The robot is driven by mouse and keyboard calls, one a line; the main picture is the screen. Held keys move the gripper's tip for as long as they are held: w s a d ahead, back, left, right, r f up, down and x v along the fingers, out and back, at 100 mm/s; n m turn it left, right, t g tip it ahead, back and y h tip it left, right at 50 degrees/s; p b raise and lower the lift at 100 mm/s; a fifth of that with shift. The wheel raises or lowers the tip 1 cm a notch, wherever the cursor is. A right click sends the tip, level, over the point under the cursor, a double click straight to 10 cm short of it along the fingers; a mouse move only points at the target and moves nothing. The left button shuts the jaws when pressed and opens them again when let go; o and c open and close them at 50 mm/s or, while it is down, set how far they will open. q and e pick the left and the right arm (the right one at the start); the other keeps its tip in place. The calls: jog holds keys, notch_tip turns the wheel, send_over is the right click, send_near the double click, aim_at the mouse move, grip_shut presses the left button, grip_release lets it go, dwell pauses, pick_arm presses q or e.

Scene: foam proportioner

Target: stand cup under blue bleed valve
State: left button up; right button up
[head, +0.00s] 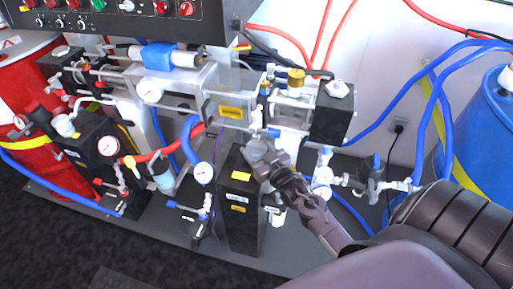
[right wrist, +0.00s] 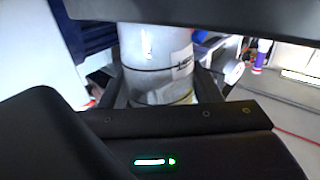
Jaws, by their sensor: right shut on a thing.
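My right gripper (head: 268,165) reaches in from the lower right, above the tall black box. In the right wrist view, its fingers are shut around a clear, upright cup (right wrist: 157,65) with a dark line and a printed label. In the head view the cup (head: 256,149) is a small greyish shape at the fingertips, partly hidden by the gripper. A small blue valve handle (head: 273,132) shows just above the cup; I cannot tell whether the cup is directly beneath it. My left gripper is not in view.
The tall black box (head: 240,222) stands below the gripper. Clear and metal pump blocks (head: 230,105) with hoses crowd behind it. A pressure gauge (head: 203,173) is to the left. White fittings (head: 322,175) and a blue drum (head: 485,125) are to the right.

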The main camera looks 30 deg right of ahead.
jog(key=shift+f, duration=0.15)
jog(key=o, duration=1)
jog(key=s, duration=1.2)
jog(key=shift+a+r, duration=0.15)
jog(key=shift+r, duration=0.05)
